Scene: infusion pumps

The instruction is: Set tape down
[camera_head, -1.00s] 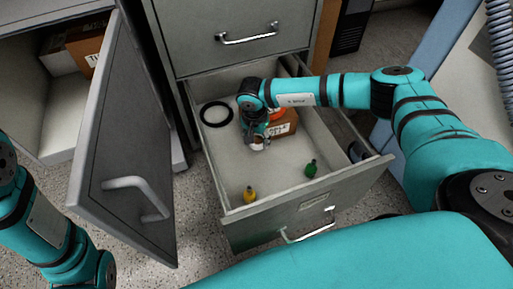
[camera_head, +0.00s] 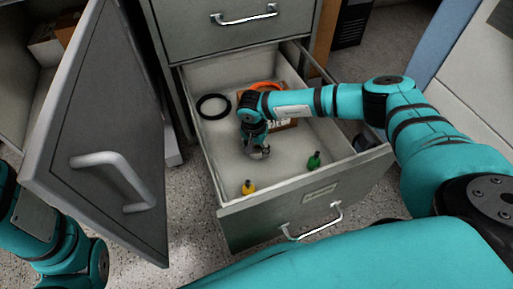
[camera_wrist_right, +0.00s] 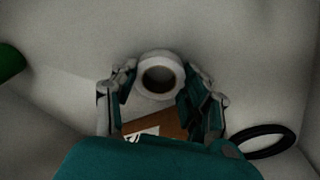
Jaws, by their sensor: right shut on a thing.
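The tape is a white roll (camera_wrist_right: 158,57) with a dark hole, between the two fingers of my right gripper in the right wrist view. My right gripper (camera_head: 258,153) is shut on it, low inside the open drawer (camera_head: 290,194). In the head view the fingers mostly hide the tape. I cannot tell whether the tape touches the drawer floor. My left arm shows at the lower left of the head view, but its gripper is out of the picture.
An open cabinet door (camera_head: 100,130) stands left. Floor between the bottles is clear.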

